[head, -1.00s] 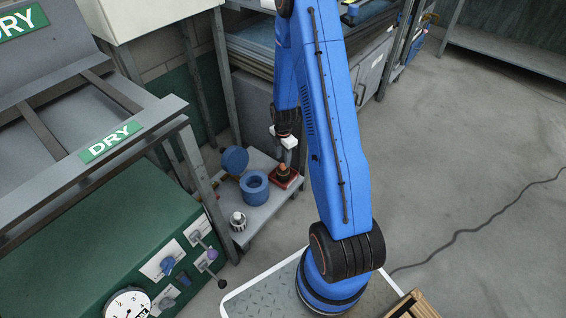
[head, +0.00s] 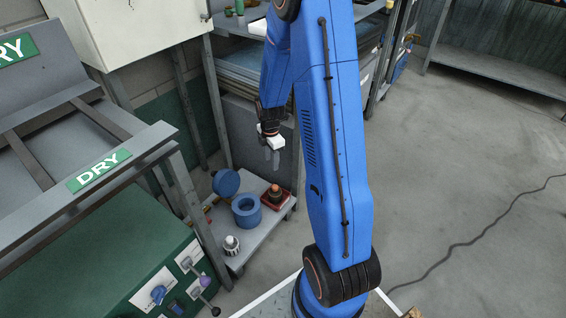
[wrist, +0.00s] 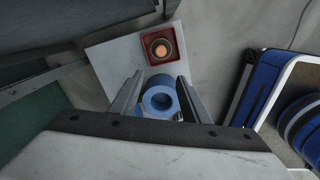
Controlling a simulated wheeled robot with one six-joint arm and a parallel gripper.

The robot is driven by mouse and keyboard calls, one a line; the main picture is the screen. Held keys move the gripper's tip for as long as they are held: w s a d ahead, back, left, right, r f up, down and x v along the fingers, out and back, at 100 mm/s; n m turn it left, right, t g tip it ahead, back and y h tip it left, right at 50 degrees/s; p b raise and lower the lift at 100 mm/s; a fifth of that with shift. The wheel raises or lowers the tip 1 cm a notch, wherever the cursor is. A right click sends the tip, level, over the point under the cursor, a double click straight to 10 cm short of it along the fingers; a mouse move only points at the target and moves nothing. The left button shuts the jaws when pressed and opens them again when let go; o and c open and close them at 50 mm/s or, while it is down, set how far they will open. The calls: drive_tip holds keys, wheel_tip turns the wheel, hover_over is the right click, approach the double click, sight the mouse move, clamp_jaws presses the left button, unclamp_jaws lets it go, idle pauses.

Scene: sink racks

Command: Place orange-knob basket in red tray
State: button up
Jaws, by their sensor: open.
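The orange-knob basket (head: 275,196) is a small dark round thing with an orange knob on top. It stands upright inside the red tray (head: 288,207) on the low grey table. In the wrist view the orange knob of the basket (wrist: 161,48) shows within the rim of the red tray (wrist: 145,37), beyond my fingertips. My gripper (head: 272,166) is above the table, apart from the basket. Its two fingers are spread and empty in the wrist view (wrist: 160,80). The basket's lower part is small and hard to make out.
A blue ring-shaped pot (head: 247,210) stands beside the tray, and lies below my fingers in the wrist view. A round blue lid (head: 226,182) is tilted up behind it. A small silver piece (head: 231,245) stands near the table's front. A green control box (head: 120,255) flanks the table.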

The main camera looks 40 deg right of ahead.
drive_tip(key=s+a+r+m+t, duration=0.1)
drive_tip(key=s+a+r+m, duration=0.25)
drive_tip(key=r, duration=0.35)
drive_tip(key=s+a+r+m, duration=0.2)
drive_tip(key=s+r, duration=0.2)
drive_tip(key=r, duration=0.4)
drive_tip(key=s+a+r+m+t, duration=0.1)
drive_tip(key=s+a+r+m, duration=0.2)
drive_tip(key=r, duration=0.4)
drive_tip(key=s+a+r+m, duration=0.1)
drive_tip(key=s+r+m, duration=0.2)
drive_tip(key=s, duration=0.3)
drive_tip(key=s+a+r+m+t, duration=0.1)
drive_tip(key=s+a+r+m, duration=0.1)
drive_tip(key=s, duration=0.4)
drive_tip(key=s+a+r+m+t, duration=0.1)
drive_tip(key=s+a+r+m, duration=0.1)
drive_tip(key=s+r+m, duration=0.2)
drive_tip(key=s, duration=0.3)
drive_tip(key=shift+a, duration=0.25)
